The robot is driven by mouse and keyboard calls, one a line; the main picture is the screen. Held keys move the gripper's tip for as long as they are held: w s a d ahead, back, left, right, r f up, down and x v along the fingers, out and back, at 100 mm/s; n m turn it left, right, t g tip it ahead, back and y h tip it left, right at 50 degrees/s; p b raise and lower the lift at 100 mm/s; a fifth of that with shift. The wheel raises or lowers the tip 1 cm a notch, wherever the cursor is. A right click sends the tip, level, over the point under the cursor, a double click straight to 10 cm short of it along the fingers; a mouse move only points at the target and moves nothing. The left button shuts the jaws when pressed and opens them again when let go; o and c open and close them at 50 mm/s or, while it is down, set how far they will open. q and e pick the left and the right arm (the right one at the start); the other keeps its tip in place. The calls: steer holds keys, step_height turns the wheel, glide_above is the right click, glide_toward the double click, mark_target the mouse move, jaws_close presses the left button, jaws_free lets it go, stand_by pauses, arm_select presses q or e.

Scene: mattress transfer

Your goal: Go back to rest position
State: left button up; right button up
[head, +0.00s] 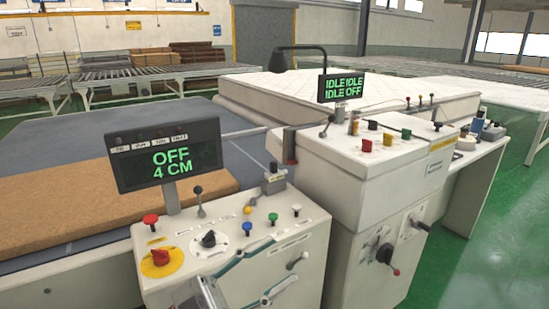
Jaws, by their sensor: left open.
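My left gripper (285,262) shows at the bottom centre, in front of the sloped top and front of the near control cabinet (325,245). Its two fingers, with teal edges, are spread apart and hold nothing. Its grey body is partly cut off by the bottom edge. My right gripper is not in view. The near display (167,158) reads "OFF 4 CM". The second display (341,88) reads "IDLE IDLE" and "IDLE OFF". A brown slab (60,208) lies on the grey bed at left. A white mattress (250,90) lies behind the cabinets.
The near panel carries a red mushroom button on yellow (161,257), a black knob (209,239) and several small buttons. A taller cabinet (370,180) with switches and side levers stands to its right. Roller conveyors (130,78) stand behind. Green floor (490,240) is clear at right.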

arm_select(q)
steer(key=w+a+f+n+t+y, duration=0.2)
steer(key=a+f+n+t+y, duration=0.45)
steer(key=f, duration=0.55)
steer(key=w+a+f+n+t+y, duration=0.25)
steer(key=a+f+n+y, duration=0.35)
steer(key=f+n+y, duration=0.45)
steer(key=s+a+f+g+y, duration=0.1)
steer(key=s+a+f+g, duration=0.1)
steer(key=s+f, duration=0.5)
steer(key=s+a+f+g+y, duration=0.2)
steer(key=s+a+f, duration=0.3)
steer(key=f, duration=0.9)
steer(key=s+g, duration=0.1)
steer(key=s, duration=0.2)
steer(key=shift+g, duration=0.3)
